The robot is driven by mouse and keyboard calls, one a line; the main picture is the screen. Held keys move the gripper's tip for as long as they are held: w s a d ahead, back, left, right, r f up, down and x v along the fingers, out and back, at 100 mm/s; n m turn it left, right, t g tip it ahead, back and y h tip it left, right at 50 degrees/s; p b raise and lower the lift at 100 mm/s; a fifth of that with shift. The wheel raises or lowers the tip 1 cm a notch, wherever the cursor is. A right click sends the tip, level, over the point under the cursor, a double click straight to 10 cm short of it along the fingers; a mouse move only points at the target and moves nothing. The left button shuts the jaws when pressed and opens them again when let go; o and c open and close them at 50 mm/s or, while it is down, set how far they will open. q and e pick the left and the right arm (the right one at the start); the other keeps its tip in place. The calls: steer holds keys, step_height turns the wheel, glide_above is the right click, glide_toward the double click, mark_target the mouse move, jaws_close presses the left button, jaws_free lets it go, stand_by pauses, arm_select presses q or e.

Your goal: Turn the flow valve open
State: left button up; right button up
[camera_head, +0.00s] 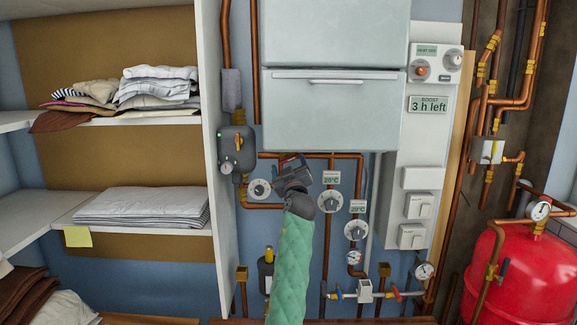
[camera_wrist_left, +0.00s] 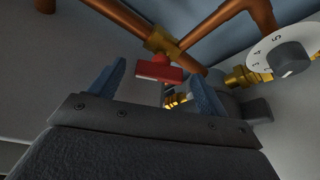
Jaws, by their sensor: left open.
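My left gripper (camera_head: 290,165) is raised in front of the copper pipes under the grey cabinet, its green-sleeved arm below it. In the left wrist view its two blue fingers (camera_wrist_left: 160,88) stand apart with nothing gripped between them. A small red valve handle (camera_wrist_left: 159,70) on a brass fitting (camera_wrist_left: 160,41) sits just beyond the fingertips, in line with the gap. It looks like the flow valve, but I see no label on it. In the head view the gripper hides this handle. My right gripper is not in view.
A white numbered dial (camera_head: 259,188) is close left of the gripper, and a dial (camera_head: 330,201) is to its right. A grey pump box (camera_head: 237,148) and shelf wall (camera_head: 212,180) stand left. A red tank (camera_head: 508,275) is at far right. Copper pipes run close around the gripper.

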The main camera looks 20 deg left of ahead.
arm_select(q)
steer(key=c, duration=1)
